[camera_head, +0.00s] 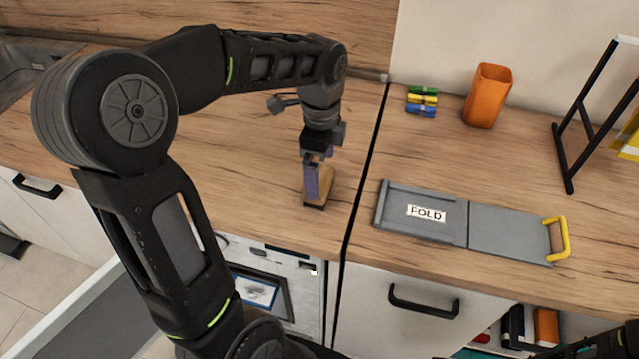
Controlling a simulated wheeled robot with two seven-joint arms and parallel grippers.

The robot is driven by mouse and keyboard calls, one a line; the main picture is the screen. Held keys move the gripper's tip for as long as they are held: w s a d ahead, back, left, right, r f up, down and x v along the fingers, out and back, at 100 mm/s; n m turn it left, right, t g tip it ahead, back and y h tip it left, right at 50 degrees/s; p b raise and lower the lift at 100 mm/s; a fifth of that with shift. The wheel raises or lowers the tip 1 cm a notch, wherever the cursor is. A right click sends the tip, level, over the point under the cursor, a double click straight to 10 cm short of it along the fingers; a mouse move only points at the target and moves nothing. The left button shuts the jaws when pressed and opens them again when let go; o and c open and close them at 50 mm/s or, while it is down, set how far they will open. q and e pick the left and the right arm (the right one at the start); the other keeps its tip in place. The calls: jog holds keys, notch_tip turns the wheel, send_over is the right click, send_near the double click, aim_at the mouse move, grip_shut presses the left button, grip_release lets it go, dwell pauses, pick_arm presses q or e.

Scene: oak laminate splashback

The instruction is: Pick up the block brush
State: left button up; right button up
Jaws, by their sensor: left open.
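The block brush (327,184) appears as a small tan wooden block on the oak worktop, left of the dark seam. My left gripper (314,200) reaches down over it from above, with a purple-sided finger close against its left side. The jaws are open. The finger hides part of the brush, and I cannot tell whether they touch. The far finger is hidden. My right gripper is out of view.
A grey folding board marked FOLD (510,234) lies right of the seam. Behind it are coloured clips (422,100) and an orange cup (488,95). A black rack (567,158) stands at the right. The worktop left of the brush is clear.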

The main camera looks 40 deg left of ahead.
aim_at(320, 179)
pick_arm(q)
notch_tip(320, 179, down, 5)
jog(key=shift+a+f+p, duration=0.1)
jog(key=shift+a+p, duration=0.05)
jog(key=shift+p, duration=0.45)
jog(key=shift+s, duration=0.1)
jog(key=shift+c, duration=0.2)
jog(key=c, duration=1.1)
notch_tip(320, 179, up, 10)
jog(key=shift+r+b, duration=0.1)
jog(key=shift+b, duration=0.45)
dwell(0.7)
